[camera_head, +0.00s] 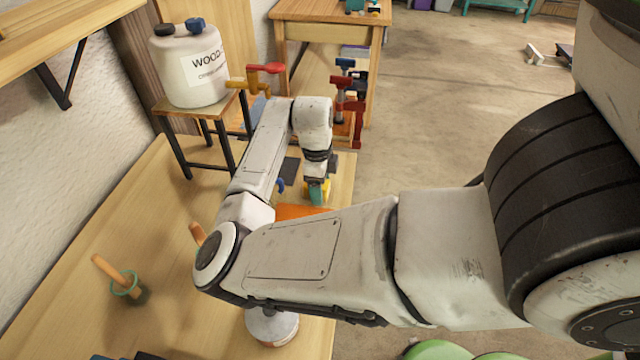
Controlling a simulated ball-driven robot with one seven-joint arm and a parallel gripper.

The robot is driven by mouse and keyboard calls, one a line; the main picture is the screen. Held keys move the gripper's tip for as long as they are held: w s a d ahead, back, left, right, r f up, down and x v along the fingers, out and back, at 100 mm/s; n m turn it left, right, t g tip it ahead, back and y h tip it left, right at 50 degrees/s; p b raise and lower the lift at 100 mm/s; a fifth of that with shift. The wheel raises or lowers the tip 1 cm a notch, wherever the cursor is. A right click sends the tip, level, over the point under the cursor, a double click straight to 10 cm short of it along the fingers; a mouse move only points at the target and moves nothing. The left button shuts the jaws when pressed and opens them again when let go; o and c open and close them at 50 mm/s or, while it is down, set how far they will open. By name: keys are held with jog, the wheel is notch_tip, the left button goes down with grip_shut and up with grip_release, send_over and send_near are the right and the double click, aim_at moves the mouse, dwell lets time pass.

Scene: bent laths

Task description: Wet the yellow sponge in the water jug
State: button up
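My arm reaches over the wooden workbench, and my gripper (317,190) points down near the bench's right edge. A small patch of yellow (327,187) shows right at its fingertips, beside a green part. It may be the yellow sponge, but it is too small and covered to be sure. I cannot tell whether the fingers are open or closed on it. No water jug is clearly visible. A small blue curved piece (281,184) shows just left of the gripper, mostly hidden behind my arm, and I cannot tell what it belongs to.
An orange sheet (300,212) lies below the gripper. A white container marked "WOOD" (190,70) stands on a stool at back left. Red-handled clamps (348,105) stand behind. A wooden-handled tool with a green ring (122,280) lies left. The bench's left part is mostly clear.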

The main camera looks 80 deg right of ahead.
jog(key=shift+o, duration=0.7)
notch_tip(320, 180, up, 11)
jog(key=b, duration=0.1)
jog(key=shift+w, duration=0.35)
